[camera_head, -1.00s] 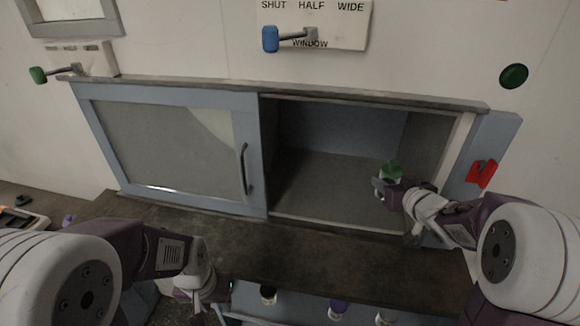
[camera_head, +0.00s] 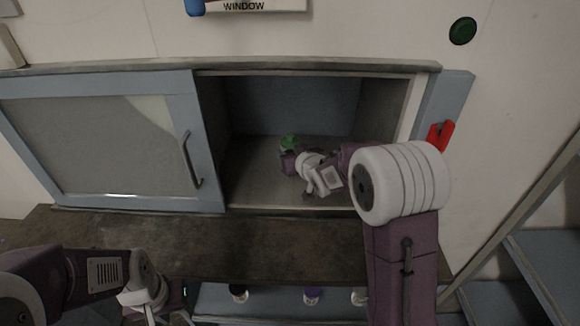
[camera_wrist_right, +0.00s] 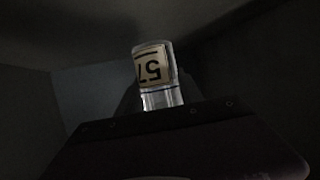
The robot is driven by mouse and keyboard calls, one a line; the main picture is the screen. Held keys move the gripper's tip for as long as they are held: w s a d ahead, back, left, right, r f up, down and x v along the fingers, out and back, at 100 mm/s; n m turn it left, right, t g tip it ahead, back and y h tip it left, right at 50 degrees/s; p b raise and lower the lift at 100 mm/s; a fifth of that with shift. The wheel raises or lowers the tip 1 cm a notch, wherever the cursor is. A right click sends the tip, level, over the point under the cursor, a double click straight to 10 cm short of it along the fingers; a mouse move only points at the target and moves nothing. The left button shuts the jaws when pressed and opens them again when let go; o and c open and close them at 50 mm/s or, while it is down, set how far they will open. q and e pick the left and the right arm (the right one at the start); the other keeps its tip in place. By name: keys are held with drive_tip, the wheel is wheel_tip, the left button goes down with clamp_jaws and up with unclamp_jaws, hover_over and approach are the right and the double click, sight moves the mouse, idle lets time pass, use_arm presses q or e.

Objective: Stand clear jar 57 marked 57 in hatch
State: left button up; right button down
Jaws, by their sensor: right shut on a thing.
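The clear jar 57 has a green lid (camera_head: 288,142) in the head view, where my gripper hides most of its body. In the right wrist view the clear jar (camera_wrist_right: 155,75) shows its label "57" upside down. My right gripper (camera_head: 288,158) is shut on the jar, inside the open right part of the hatch (camera_head: 255,185). Whether the jar touches the hatch floor I cannot tell. My left gripper (camera_head: 165,312) is low at the front left, away from the hatch; its fingers are cut off by the frame edge.
A sliding door (camera_head: 208,140) with a handle covers the hatch's left part. A dark ledge (camera_head: 270,245) runs in front. A red catch (camera_head: 440,135) is on the right frame.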

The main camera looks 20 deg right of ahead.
wheel_tip(320, 180, down, 3)
drive_tip(key=shift+f+b, duration=0.2)
drive_tip(key=shift+b, duration=0.15)
drive_tip(key=shift+f, duration=0.3)
drive_tip(key=shift+f, duration=0.1)
drive_tip(key=c, duration=0.8)
unclamp_jaws()
drive_tip(key=shift+o, duration=0.2)
